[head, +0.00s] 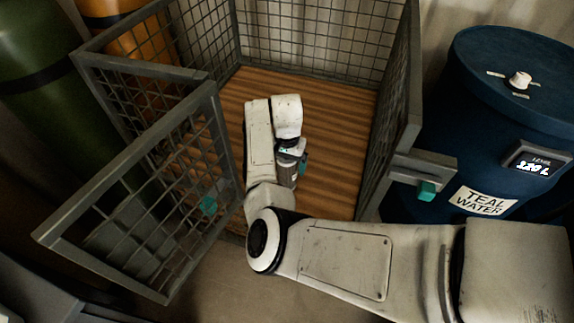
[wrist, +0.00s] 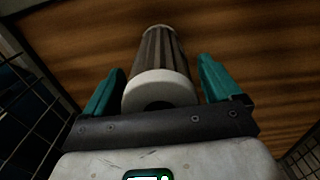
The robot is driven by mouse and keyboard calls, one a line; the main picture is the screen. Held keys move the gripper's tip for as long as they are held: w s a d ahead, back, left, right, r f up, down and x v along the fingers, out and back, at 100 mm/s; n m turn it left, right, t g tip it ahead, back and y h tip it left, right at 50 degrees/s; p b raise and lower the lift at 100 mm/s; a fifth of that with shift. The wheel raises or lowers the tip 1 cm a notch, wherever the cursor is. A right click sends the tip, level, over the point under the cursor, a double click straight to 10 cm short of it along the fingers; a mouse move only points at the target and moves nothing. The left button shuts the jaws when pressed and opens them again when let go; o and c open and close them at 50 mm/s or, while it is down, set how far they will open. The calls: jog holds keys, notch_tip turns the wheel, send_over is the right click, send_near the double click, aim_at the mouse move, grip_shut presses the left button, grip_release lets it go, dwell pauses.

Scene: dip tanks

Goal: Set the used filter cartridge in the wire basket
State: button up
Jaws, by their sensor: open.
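The used filter cartridge (wrist: 160,55) is a grey-brown pleated cylinder with a pale end cap and a dark centre hole. In the wrist view it lies between the teal fingers of my gripper (wrist: 162,68), with a visible gap at the right finger. My gripper is open. In the head view the gripper (head: 291,165) is inside the wire basket (head: 320,40), over its wooden floor, with the grey cartridge (head: 287,177) showing at the fingers. I cannot tell whether the cartridge touches the floor.
The basket's mesh gate (head: 150,215) stands open at the left front. A teal latch (head: 427,190) is on the right post. A blue drum (head: 500,110) labelled "TEAL WATER" stands at the right; green (head: 40,90) and orange (head: 135,35) cylinders stand at the left.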

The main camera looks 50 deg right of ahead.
notch_tip(320, 180, up, 11)
jog(key=shift+r+p, duration=0.1)
jog(key=shift+p, duration=0.85)
jog(key=s+d+f+n+h, duration=0.2)
jog(key=s+d+n+h, duration=0.15)
jog(key=s, duration=0.65)
jog(key=s+a+f+n+t+y, duration=0.1)
jog(key=s+a+f+n+y, duration=0.2)
jog(key=s+a+n, duration=0.7)
jog(key=s+a+f, duration=0.2)
jog(key=s+a, duration=0.4)
jog(key=a, duration=0.3)
jog(key=shift+a+f, duration=0.2)
jog(key=shift+a, duration=0.15)
jog(key=shift+c, duration=0.4)
